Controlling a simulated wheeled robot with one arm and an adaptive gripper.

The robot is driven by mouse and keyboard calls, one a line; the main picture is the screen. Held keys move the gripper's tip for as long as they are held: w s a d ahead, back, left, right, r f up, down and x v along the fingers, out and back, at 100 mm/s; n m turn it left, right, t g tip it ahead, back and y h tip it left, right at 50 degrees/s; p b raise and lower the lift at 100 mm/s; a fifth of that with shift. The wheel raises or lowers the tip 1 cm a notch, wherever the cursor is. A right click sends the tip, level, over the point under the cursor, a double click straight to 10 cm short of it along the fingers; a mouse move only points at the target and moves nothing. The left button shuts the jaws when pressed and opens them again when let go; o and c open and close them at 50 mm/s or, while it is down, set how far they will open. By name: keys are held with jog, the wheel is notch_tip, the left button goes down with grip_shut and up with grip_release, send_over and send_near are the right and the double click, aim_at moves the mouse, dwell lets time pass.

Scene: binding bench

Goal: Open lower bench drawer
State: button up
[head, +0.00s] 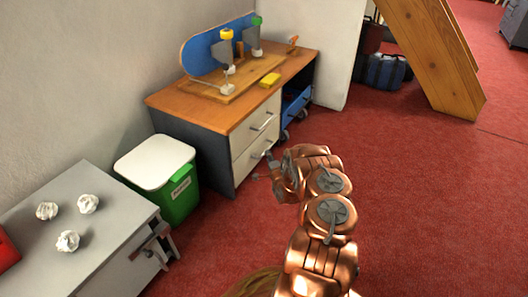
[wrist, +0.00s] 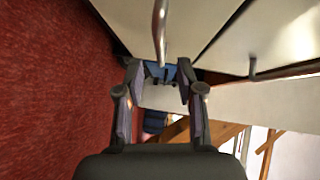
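The lower drawer (head: 246,161) is a white front in the bench, below a matching upper drawer (head: 252,131). It looks closed. Its metal bar handle (wrist: 160,28) stands out from the lower drawer front (wrist: 200,18) at the top of the wrist view. My gripper (head: 264,168) is by the lower drawer in the head view. In the wrist view my gripper (wrist: 158,78) is open, with nothing between its fingers. The handle lies ahead of the fingertips, in line with their gap; I cannot tell whether they touch it.
A blue cart (head: 294,103) stands right of the drawers. A green bin (head: 182,198) and a grey cabinet (head: 100,245) stand left. Red floor (head: 420,200) is clear on the right.

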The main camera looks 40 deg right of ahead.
jog(key=shift+b+x, duration=1.35)
jog(key=shift+x, duration=1.65)
grip_shut()
